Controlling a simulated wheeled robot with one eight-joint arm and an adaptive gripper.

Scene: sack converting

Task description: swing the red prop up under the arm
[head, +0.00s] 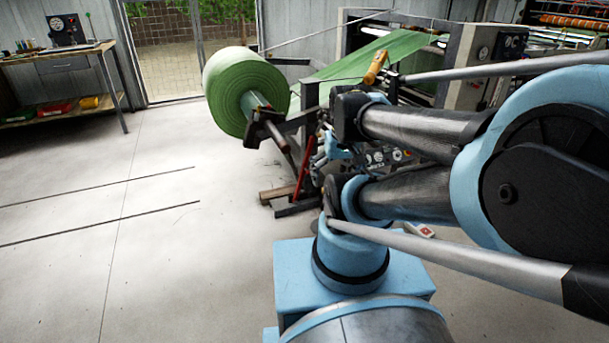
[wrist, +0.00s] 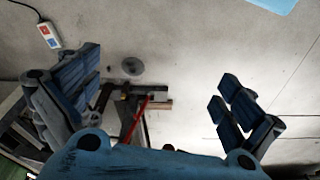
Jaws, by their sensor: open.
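The red prop (head: 305,166) is a slim red bar on the unwind stand, leaning slightly from upright below the green roll (head: 243,90). A dark arm (head: 292,124) of the stand runs at the roll's core, above the prop; whether they touch is unclear. In the wrist view the prop (wrist: 134,120) shows as a thin slanted red bar between the finger directions, partly hidden by my gripper's body. My gripper (wrist: 160,78) is open, its blue padded fingers wide apart with nothing between them. In the head view my gripper (head: 336,148) is just right of the prop, partly hidden by my arm.
A green web (head: 385,55) runs up to the machine at the back right. A wooden block (head: 277,193) lies by the stand's foot. A power strip (wrist: 48,35) lies on the floor. A workbench (head: 60,58) stands far left. The floor at left is mostly clear.

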